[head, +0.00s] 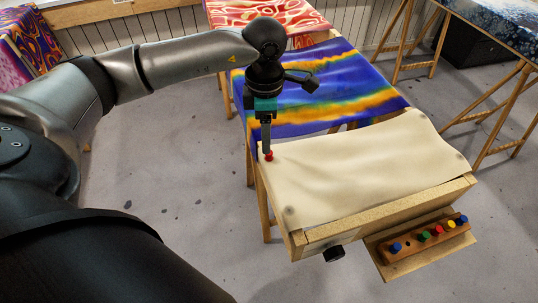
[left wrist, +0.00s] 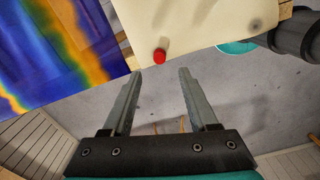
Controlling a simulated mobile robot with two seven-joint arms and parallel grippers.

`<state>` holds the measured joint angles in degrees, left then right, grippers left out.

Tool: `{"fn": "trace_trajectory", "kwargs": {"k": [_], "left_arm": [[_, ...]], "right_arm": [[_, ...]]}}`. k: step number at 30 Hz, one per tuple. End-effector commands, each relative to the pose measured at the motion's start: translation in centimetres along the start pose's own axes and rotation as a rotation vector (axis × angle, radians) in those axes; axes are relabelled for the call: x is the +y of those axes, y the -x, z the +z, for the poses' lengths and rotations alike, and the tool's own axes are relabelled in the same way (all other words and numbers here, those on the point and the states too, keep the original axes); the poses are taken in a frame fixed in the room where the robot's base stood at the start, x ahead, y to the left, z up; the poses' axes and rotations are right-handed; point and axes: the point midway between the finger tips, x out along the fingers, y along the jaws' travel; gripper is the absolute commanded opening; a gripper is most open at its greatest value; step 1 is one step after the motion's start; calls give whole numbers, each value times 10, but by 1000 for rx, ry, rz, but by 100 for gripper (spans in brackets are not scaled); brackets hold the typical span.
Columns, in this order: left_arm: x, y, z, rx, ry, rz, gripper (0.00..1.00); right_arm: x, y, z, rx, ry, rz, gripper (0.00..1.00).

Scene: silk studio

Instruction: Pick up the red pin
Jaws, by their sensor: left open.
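A red pin (head: 269,156) stands at the far left corner of the cream silk cloth (head: 350,165), which is stretched on a wooden frame (head: 385,213). My left gripper (head: 266,150) points down at that corner, its fingertips close by the pin in the head view. In the left wrist view the gripper (left wrist: 161,72) is open with nothing between its fingers. The red pin (left wrist: 159,57) shows just beyond the fingertips, roughly in line with the gap between them. I cannot tell the exact height left.
A wooden rack (head: 415,251) on the frame's near right side holds several coloured pins, among them another red one (head: 437,230). A blue and orange painted silk (head: 325,85) lies directly behind the cream cloth. The floor at left is open.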

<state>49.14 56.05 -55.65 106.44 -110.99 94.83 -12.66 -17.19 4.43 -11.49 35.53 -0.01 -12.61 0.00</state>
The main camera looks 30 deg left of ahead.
Motion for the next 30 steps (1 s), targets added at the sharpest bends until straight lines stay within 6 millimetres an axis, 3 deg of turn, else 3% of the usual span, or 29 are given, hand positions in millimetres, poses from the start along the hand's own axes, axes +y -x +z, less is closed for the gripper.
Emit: {"fn": "trace_trajectory", "kwargs": {"k": [8, 17, 24, 30], "left_arm": [[-1, -17, 2, 0, -1, -3, 59], [0, -59, 6, 0, 0, -3, 59], [0, -60, 6, -1, -1, 0, 59], [0, -60, 6, -2, -1, 0, 37]], "right_arm": [[2, -1, 1, -1, 1, 2, 50], [2, -5, 1, -1, 0, 3, 50], [2, -5, 1, -1, 0, 3, 50], [2, -5, 1, -1, 0, 3, 50]]}}
